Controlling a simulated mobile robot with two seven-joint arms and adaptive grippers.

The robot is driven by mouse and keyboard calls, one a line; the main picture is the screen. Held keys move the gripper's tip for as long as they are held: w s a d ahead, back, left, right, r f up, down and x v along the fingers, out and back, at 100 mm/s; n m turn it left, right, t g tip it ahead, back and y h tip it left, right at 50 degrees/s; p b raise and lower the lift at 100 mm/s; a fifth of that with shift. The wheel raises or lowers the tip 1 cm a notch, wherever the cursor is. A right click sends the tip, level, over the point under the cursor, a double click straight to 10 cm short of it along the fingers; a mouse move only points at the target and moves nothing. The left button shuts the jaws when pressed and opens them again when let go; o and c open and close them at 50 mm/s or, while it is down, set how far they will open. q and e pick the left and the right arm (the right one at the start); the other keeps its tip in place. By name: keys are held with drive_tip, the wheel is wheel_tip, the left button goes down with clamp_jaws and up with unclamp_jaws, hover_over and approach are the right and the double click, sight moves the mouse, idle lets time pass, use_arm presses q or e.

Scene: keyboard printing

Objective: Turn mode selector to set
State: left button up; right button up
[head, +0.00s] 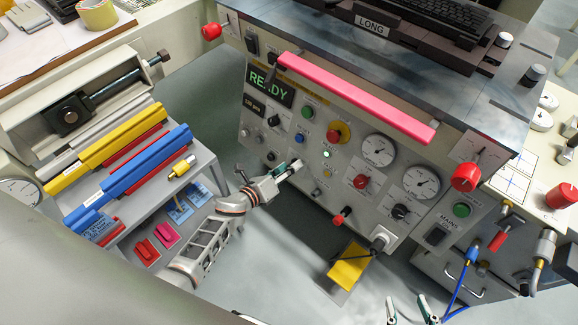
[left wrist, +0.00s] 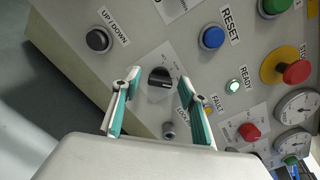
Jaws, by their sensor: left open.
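The mode selector appears to be the black rotary knob (left wrist: 160,78) on a pale plate, in the middle of the left wrist view. A light mark shows on it, but its small labels cannot be read. My left gripper (left wrist: 155,105) is open and empty, with one teal-padded finger to each side of the knob in that view. Whether either finger touches it I cannot tell. In the head view my left gripper (head: 289,170) is close to the grey control panel (head: 290,185) and hides the knob. My right gripper (head: 408,309) shows at the bottom edge, fingers apart and empty.
Near the knob are the blue reset button (left wrist: 212,37), the black up/down button (left wrist: 98,40), a small lock fitting (left wrist: 168,130) and the red stop button (left wrist: 296,72). A pink bar (head: 355,97) juts out above the panel. A shelf of coloured bars (head: 130,165) stands left.

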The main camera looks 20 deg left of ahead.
use_arm(q)
drive_tip(key=shift+w, duration=0.1)
use_arm(e)
drive_tip(key=shift+w+r, duration=0.15)
drive_tip(key=shift+w, duration=0.15)
use_arm(q)
drive_tip(key=c, duration=1.1)
use_arm(e)
drive_tip(key=shift+s, duration=0.15)
